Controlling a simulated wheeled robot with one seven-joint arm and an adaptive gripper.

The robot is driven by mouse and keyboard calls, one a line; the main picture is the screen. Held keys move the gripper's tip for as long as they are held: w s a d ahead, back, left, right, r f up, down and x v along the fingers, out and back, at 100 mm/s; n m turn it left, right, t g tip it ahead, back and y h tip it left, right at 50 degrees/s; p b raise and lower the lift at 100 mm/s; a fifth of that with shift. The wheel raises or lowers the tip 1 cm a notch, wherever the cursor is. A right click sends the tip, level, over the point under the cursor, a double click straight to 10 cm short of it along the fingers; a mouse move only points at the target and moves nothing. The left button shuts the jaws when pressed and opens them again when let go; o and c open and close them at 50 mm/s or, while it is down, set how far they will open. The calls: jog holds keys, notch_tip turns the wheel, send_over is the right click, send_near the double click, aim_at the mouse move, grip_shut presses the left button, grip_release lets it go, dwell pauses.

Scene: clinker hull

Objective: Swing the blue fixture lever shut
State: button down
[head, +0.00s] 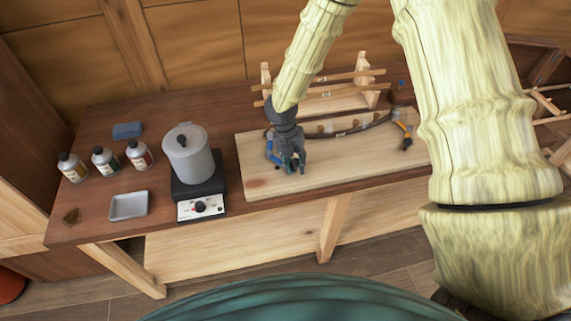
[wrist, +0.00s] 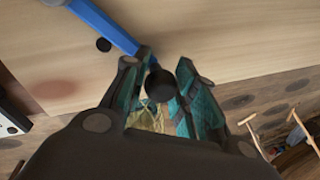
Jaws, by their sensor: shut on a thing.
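The blue fixture lever (wrist: 105,26) runs from the top of the wrist view down to a dark round knob (wrist: 160,84) at its end. My gripper (wrist: 163,88) has its two teal-padded fingers on either side of that knob and is shut on it. In the head view my gripper (head: 291,163) is low over the left part of the pale wooden board (head: 340,172). A blue piece of the lever (head: 271,150) shows just left of it there; the rest is hidden behind the gripper.
A pot (head: 188,155) on a burner (head: 201,206) stands left of the board. A wooden rack (head: 325,98) stands behind. A curved dark strip (head: 350,129) and an orange-handled fixture (head: 403,132) lie to the right.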

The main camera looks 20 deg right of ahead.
jog(key=shift+d, duration=0.15)
jog(key=c, duration=1.1)
grip_release()
jog(key=shift+r, duration=0.1)
jog(key=shift+w+r, duration=0.1)
jog(key=shift+r, duration=0.1)
notch_tip(320, 180, up, 11)
jog(key=a, duration=0.2)
jog(key=shift+w, duration=0.45)
jog(key=shift+a+r, duration=0.1)
